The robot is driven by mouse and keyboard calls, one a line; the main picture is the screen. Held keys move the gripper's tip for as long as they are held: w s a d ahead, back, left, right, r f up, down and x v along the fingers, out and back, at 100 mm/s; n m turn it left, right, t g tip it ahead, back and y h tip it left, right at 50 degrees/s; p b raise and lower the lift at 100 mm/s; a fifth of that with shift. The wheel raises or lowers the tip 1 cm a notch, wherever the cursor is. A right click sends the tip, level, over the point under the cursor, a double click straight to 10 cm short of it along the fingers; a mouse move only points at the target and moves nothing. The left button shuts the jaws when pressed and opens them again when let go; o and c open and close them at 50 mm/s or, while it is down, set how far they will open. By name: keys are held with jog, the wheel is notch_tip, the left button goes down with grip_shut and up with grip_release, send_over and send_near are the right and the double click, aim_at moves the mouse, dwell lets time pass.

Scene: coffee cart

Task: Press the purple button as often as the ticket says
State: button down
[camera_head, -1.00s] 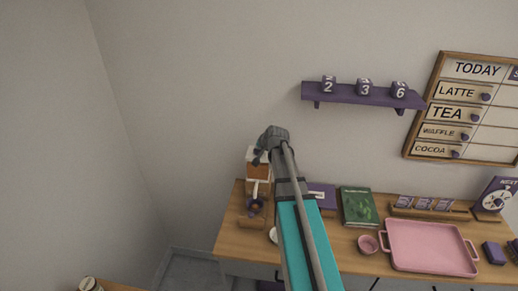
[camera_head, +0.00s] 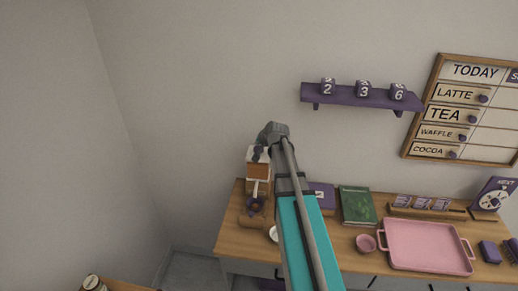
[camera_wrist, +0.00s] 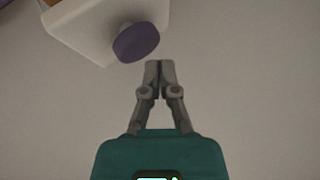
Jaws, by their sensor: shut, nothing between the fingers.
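The purple button (camera_wrist: 136,42) is a round knob standing out from a white block (camera_wrist: 88,25) at the upper left of the wrist view. My gripper (camera_wrist: 160,66) is shut and empty, with its fingertips just right of and below the button in that picture. A gap shows between fingertips and button. In the head view a white and brown machine (camera_head: 258,172) stands at the desk's left end, partly behind my arm. My fingertips cannot be made out there. Several small purple cards (camera_head: 423,204) stand in a wooden rail; their print is too small to read.
The wooden desk (camera_head: 232,232) also holds a green book (camera_head: 357,206), a pink tray (camera_head: 428,246), a small pink bowl (camera_head: 366,243) and a NEXT sign with a dial (camera_head: 494,195). A purple shelf (camera_head: 345,97) with number cubes and a menu board (camera_head: 465,110) hang on the wall.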

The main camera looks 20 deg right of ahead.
jog(key=shift+r, duration=0.1)
jog(key=shift+r+p, duration=2.4)
jog(key=shift+p, duration=0.1)
jog(key=shift+r, duration=0.1)
jog(key=shift+r+p, duration=1.85)
jog(key=shift+p, duration=0.1)
jog(key=shift+f, duration=0.25)
notch_tip(320, 180, down, 8)
jog(key=b, duration=0.9)
jog(key=shift+f, duration=0.2)
jog(key=shift+f, duration=0.1)
dwell(0.4)
jog(key=shift+f+b, duration=0.3)
jog(key=shift+b, duration=0.05)
jog(key=shift+f, duration=0.2)
dwell(0.6)
